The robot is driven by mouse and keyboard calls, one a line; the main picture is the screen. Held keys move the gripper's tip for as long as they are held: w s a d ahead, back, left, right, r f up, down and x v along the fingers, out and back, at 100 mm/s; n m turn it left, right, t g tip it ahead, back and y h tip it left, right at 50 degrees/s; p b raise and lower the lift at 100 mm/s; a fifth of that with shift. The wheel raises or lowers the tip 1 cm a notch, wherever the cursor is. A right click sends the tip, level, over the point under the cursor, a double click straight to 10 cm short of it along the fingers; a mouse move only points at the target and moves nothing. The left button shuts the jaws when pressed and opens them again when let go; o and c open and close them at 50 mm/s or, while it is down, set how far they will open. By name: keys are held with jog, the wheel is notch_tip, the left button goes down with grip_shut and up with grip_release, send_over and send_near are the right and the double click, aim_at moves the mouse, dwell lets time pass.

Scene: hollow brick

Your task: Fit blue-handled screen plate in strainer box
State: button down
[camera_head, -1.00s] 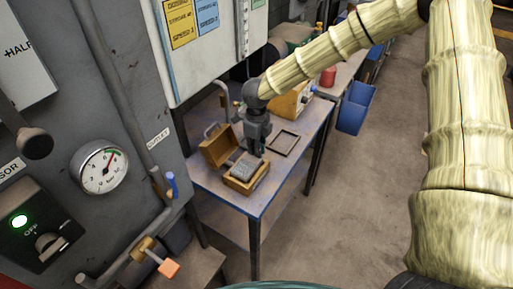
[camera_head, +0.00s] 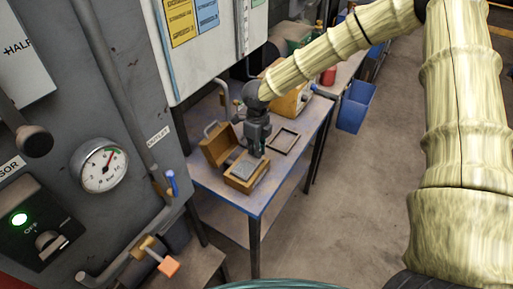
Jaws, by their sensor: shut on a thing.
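The strainer box (camera_head: 238,184) is an ochre box on the blue-edged table, with its lid (camera_head: 217,145) standing open at the back left. A grey screen plate (camera_head: 247,170) lies in the box opening and looks roughly level. Whether it is fully seated I cannot tell. My gripper (camera_head: 258,154) points down at the plate's far right edge and is shut on the plate. The blue handle cannot be made out; the gripper hides that part.
A dark rectangular frame (camera_head: 283,142) lies flat on the table (camera_head: 212,187) right of my gripper. A larger ochre box (camera_head: 290,101) stands behind. A blue bin (camera_head: 356,106) stands beyond the table. The grey panel with the gauge (camera_head: 100,167) is at the left.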

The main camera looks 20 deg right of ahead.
jog(key=shift+f, duration=0.7)
dwell(0.4)
jog(key=c, duration=1.5)
grip_release()
jog(key=shift+o, duration=0.2)
jog(key=shift+r, duration=0.1)
notch_tip(320, 180, up, 12)
